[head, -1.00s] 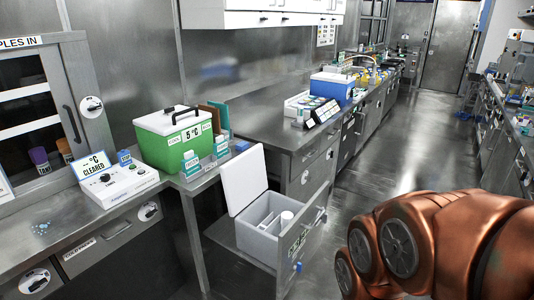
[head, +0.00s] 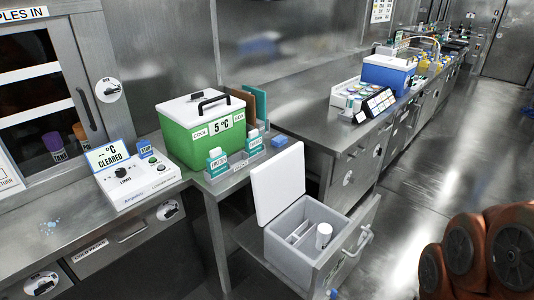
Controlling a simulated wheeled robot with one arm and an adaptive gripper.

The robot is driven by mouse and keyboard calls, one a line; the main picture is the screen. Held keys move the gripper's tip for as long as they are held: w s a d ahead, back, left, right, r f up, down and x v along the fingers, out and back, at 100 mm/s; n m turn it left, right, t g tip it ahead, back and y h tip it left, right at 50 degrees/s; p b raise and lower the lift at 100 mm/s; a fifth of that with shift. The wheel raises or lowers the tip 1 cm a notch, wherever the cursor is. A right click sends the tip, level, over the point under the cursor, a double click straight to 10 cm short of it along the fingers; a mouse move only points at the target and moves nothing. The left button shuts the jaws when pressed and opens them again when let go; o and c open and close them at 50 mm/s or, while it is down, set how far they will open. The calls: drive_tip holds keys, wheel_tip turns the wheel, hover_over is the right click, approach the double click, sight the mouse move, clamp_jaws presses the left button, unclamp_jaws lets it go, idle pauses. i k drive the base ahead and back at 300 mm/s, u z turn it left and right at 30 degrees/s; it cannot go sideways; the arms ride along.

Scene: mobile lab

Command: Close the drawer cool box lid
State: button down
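The drawer cool box (head: 293,262) is a light grey box sitting in a pulled-out drawer (head: 352,252) below the bench. Its white lid (head: 278,183) stands open, raised almost upright along the box's left back side. Inside the box are a divider and a white cylinder (head: 323,235). My copper-coloured arm shows at the bottom right, apart from the box. My gripper is not in view.
A green cool box (head: 203,133) with a closed white lid and a 5 °C label stands on the bench above. Small card holders (head: 236,166) stand in front of it. A blue cool box (head: 388,75) is farther back. The floor (head: 420,170) right of the drawer is clear.

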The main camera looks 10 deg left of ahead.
sight(277, 182)
drive_tip(key=u, duration=0.65)
drive_tip(key=i, duration=0.85)
drive_tip(key=u, duration=0.8)
